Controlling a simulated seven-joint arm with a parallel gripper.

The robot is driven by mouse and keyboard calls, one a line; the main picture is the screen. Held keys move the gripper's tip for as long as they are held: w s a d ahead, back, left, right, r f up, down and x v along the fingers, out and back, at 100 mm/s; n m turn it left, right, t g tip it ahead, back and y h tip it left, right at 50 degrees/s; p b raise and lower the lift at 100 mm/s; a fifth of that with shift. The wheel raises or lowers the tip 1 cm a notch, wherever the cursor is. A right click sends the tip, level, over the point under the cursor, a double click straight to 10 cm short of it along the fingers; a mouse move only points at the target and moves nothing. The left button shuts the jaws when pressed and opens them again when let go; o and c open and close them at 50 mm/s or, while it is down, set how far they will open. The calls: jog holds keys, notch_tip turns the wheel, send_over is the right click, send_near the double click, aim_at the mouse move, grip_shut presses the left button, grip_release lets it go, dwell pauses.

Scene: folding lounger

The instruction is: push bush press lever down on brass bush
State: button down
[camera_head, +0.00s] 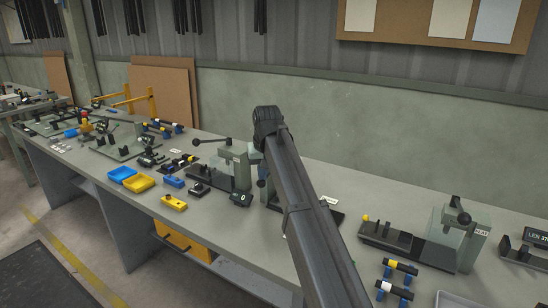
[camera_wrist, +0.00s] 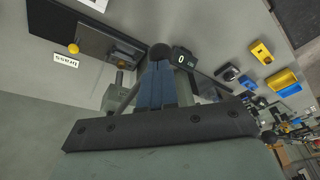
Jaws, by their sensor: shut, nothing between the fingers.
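In the wrist view my gripper (camera_wrist: 158,66) shows as a pair of blue-grey fingers, shut and empty. A black ball knob (camera_wrist: 160,51), seemingly the press lever's end, is right at the fingertips; whether they touch I cannot tell. A white label reading BRASS (camera_wrist: 66,60) lies upside down at upper left. In the head view my arm covers most of the middle bush press; a dark knob (camera_head: 262,183) shows just left of the arm. My fingers are hidden there. I cannot make out the brass bush.
A counter box showing 0 (camera_head: 240,198) stands left of my arm. Blue (camera_head: 121,174) and yellow (camera_head: 139,183) trays lie left. The wall runs behind the bench.

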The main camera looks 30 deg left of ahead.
jog(key=shift+f, duration=0.95)
notch_tip(320, 180, up, 10)
jog(key=shift+w, duration=0.15)
dwell(1.0)
dwell(0.4)
notch_tip(320, 180, up, 7)
dwell(0.8)
jog(key=shift+w+f, duration=0.1)
